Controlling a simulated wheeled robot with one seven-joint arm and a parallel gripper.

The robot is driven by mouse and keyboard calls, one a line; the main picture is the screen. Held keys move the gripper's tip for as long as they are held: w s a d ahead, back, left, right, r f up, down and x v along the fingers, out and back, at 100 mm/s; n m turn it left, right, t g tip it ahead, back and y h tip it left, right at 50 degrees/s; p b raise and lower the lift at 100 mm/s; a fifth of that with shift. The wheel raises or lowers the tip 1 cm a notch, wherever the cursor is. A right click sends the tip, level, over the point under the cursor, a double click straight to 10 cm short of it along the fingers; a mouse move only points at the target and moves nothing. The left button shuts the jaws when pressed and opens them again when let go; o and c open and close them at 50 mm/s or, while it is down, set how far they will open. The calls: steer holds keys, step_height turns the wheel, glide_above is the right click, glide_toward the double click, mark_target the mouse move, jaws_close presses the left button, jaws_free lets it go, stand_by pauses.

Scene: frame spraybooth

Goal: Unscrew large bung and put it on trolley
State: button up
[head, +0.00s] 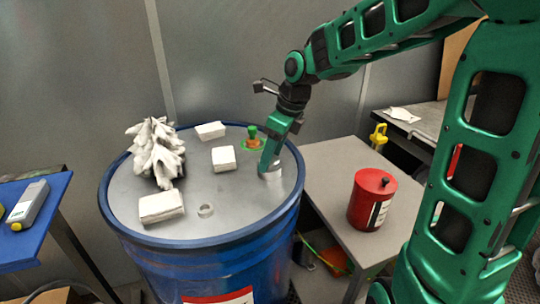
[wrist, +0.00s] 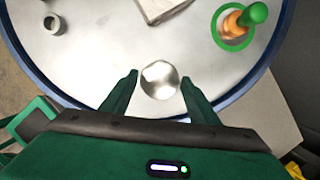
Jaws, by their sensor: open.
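A blue drum (head: 190,262) with a grey metal lid stands in the middle of the head view. A shiny round metal bung (wrist: 160,80) sits near the lid's edge, between my fingertips in the wrist view. My gripper (head: 268,168) points down over the drum's right side, its jaws open on either side of the bung. I see gaps beside the bung, so the fingers appear not to grip it. In the head view the gripper partly hides the bung. A smaller ring-shaped fitting (head: 205,210) is at the front of the lid. Which surface is the trolley is unclear.
White blocks (head: 162,207) and a crumpled white heap (head: 157,152) lie on the lid. A green-and-orange fitting (head: 252,138) stands behind my gripper. At right, a grey table (head: 330,165) holds a red can (head: 371,200).

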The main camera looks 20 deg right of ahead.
steer(key=c, duration=0.7)
steer(key=n+g, duration=0.1)
steer(key=n, duration=0.3)
steer(key=shift+w+n+y, duration=0.1)
steer(key=shift+n+y, duration=0.3)
steer(key=n+g, duration=0.1)
steer(key=n, duration=0.3)
steer(key=shift+w+n, duration=0.1)
steer(key=shift+n, duration=0.2)
steer(key=shift+w+n+g, duration=0.1)
steer(key=shift+n+g, duration=0.4)
steer(key=shift+n, duration=0.5)
steer(key=shift+n+g, duration=0.4)
steer(key=shift+n, duration=0.9)
